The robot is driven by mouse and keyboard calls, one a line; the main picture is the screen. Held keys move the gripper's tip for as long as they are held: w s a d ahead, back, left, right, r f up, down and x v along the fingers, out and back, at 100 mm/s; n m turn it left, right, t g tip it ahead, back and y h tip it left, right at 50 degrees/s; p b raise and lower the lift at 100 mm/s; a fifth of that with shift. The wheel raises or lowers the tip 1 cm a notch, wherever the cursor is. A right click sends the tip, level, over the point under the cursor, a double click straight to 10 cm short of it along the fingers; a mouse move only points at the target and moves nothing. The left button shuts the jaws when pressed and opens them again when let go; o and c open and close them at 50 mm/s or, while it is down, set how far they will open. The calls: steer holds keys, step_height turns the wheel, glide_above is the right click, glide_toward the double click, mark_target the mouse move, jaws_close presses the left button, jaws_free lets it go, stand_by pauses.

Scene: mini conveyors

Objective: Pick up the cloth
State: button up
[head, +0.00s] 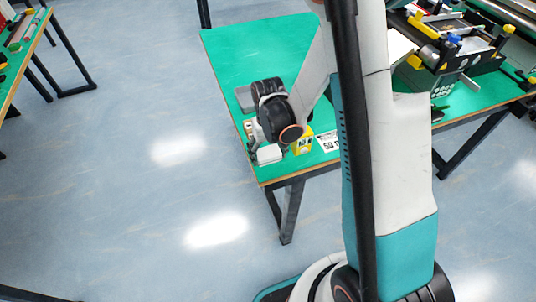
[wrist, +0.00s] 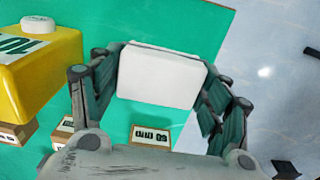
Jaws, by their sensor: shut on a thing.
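The cloth (wrist: 160,78) looks like a thick white folded block with rounded edges. In the wrist view it sits between the two fingers of my gripper (wrist: 160,88), which is shut on it from both sides. In the head view the white cloth (head: 269,154) shows just below my wrist, near the corner of the green table (head: 262,50). My gripper is largely hidden behind my wrist there. I cannot tell whether the cloth touches the table.
A yellow container with a white cap (wrist: 42,62) stands left of my gripper; it also shows in the head view (head: 303,144). Small labelled boxes (wrist: 150,137) lie below it. A grey item (head: 243,98) is behind my wrist. Conveyor equipment (head: 455,45) stands right. The table's far left is clear.

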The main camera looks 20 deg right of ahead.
mark_target(268, 152)
step_height(268, 152, up, 20)
steer(key=p, duration=0.6)
